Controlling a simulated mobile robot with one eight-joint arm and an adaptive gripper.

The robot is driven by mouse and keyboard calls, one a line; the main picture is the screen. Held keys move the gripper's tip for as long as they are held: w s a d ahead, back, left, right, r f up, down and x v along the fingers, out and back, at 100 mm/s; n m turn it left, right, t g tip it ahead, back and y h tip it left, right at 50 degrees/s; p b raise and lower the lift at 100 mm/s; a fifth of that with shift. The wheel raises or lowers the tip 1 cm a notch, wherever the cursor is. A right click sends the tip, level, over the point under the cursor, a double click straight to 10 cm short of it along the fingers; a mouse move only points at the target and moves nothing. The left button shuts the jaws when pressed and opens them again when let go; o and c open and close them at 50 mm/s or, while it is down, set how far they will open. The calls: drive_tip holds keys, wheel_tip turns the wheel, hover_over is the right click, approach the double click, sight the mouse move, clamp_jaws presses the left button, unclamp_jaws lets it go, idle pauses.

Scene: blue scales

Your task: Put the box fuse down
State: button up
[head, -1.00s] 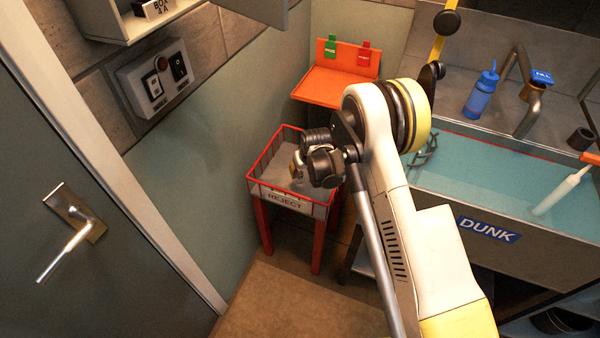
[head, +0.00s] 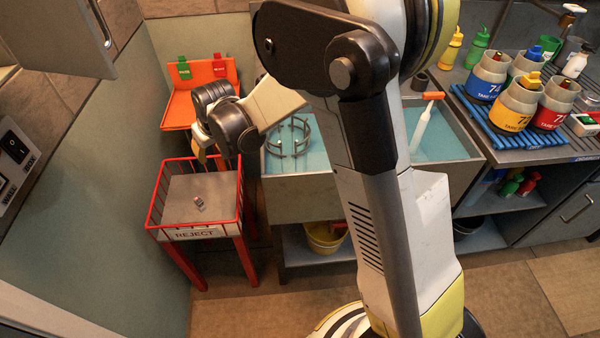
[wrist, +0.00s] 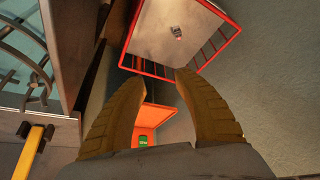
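A small grey-and-dark piece, which looks like the box fuse (head: 199,203), lies on the grey floor of the red wire basket marked REJECT (head: 195,234). The wrist view also shows the fuse (wrist: 177,31) and the basket (wrist: 150,68). My gripper (wrist: 161,75) is open. Its two tan fingers are apart with nothing between them. In the head view my gripper (head: 202,154) is above the back of the basket, apart from the fuse. Its fingertips are partly hidden there by the wrist.
An orange stand (head: 206,78) with green and red tags is behind the basket. A sink with blue water (head: 440,135) is to the right. Colored canisters (head: 515,103) stand on the counter. An open cabinet door (head: 65,30) hangs at upper left.

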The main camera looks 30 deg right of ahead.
drive_tip(key=s+d+r, duration=0.4)
drive_tip(key=s+r, duration=0.2)
drive_tip(key=r, duration=0.2)
drive_tip(key=s+d+r+m+t, duration=0.1)
drive_tip(key=s+d, duration=0.3)
drive_tip(key=s, duration=0.7)
drive_tip(key=s+d+r+m+t+h, duration=0.1)
drive_tip(key=s+d+r, duration=0.3)
drive_tip(key=s, duration=0.7)
drive_tip(key=shift+s+d+r+m+h, duration=0.2)
drive_tip(key=shift+d+m+h, duration=0.1)
drive_tip(key=shift+d+m, duration=0.45)
